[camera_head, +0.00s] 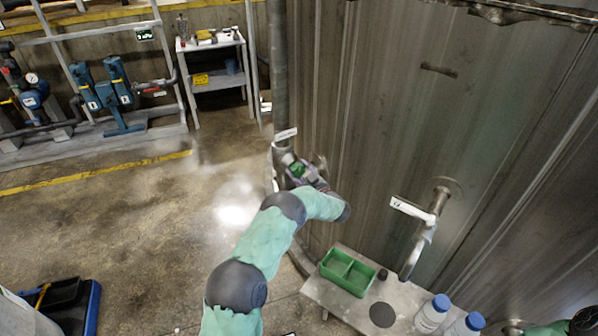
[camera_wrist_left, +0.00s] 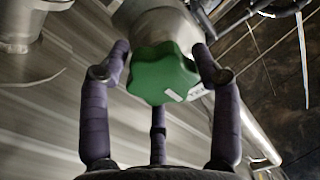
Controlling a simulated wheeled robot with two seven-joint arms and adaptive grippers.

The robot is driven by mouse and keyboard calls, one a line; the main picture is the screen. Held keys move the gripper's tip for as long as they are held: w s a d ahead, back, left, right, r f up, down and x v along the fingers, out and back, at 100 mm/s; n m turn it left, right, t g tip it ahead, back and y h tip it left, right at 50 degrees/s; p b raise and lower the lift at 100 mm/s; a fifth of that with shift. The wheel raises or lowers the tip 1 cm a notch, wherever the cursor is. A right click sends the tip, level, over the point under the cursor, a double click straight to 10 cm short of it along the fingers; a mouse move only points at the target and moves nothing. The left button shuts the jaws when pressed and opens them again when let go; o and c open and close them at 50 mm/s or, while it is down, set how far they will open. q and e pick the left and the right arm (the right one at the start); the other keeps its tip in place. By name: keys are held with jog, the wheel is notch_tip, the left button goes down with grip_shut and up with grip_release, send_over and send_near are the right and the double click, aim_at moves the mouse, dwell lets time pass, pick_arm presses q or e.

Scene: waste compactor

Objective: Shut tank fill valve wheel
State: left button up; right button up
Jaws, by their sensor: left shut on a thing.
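The tank fill valve wheel is a green lobed knob (camera_head: 297,168) on a metal pipe fitting beside the tall tank wall. In the left wrist view the green wheel (camera_wrist_left: 163,76) sits at the top centre, with a small white mark on its lower right edge. My left gripper (camera_head: 308,173) is at the wheel. In the left wrist view the purple-wrapped fingers of the left gripper (camera_wrist_left: 160,75) stand around the wheel, closed on it. My gripper partly hides the wheel in the head view. Part of my right arm shows at the lower right; its gripper is not visible.
A grey table (camera_head: 335,292) by the tank carries a green divided tray (camera_head: 347,272) and blue-capped bottles (camera_head: 433,312). A tagged outlet pipe (camera_head: 425,228) juts from the tank wall (camera_head: 480,130).

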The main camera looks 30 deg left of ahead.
pick_arm(q)
jog(key=shift+s+d+f, duration=0.15)
jog(key=shift+s+f, duration=0.1)
jog(key=shift+f, duration=0.55)
jog(key=o, duration=1.1)
jog(key=shift+w+r, duration=0.1)
jog(key=shift+r, duration=0.3)
jog(key=v, duration=1.2)
jog(key=shift+f, duration=0.1)
